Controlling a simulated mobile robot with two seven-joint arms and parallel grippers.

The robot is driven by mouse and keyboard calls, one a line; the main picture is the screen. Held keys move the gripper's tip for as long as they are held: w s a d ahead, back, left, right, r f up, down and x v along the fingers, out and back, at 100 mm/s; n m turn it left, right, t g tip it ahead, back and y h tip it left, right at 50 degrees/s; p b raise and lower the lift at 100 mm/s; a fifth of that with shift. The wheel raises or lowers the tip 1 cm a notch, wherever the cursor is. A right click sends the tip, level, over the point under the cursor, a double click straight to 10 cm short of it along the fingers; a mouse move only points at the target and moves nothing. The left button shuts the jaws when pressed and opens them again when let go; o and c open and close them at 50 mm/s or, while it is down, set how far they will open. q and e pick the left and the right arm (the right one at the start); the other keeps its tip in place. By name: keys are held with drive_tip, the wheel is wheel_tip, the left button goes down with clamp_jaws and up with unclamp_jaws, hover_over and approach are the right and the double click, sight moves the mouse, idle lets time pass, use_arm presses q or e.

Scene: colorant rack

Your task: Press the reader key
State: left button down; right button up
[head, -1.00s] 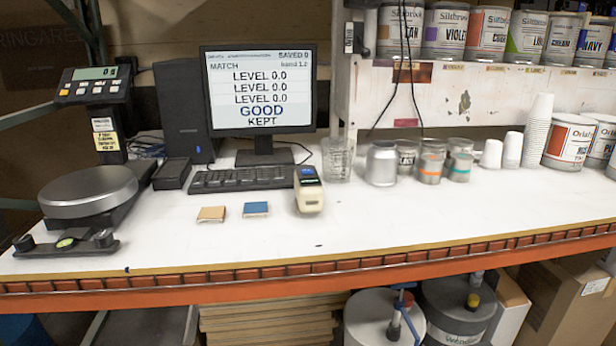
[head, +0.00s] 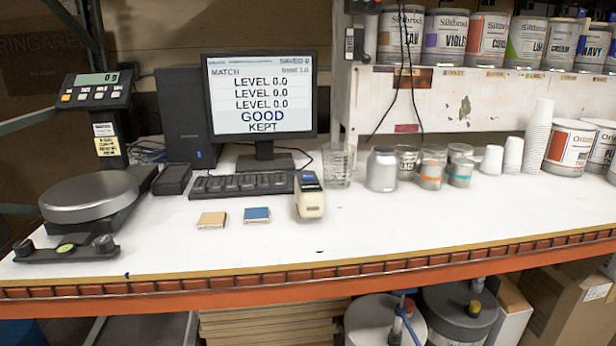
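The reader (head: 309,196) is a small cream handheld device with a dark blue screen at its far end. It stands on the white bench top, just right of the keyboard's right end. Its key is too small to make out. A blue sample block (head: 257,215) and a tan sample block (head: 212,220) lie to its left. The monitor (head: 260,95) behind shows MATCH, several LEVEL 0.0 lines, GOOD and KEPT. Neither of my grippers shows in the head view.
A keyboard (head: 243,185) lies behind the blocks. A scale (head: 90,197) stands at the left. A glass beaker (head: 339,165), a silver can (head: 382,169) and several cups stand right of the reader. The bench front (head: 400,235) is clear. Paint cans (head: 571,146) stand far right.

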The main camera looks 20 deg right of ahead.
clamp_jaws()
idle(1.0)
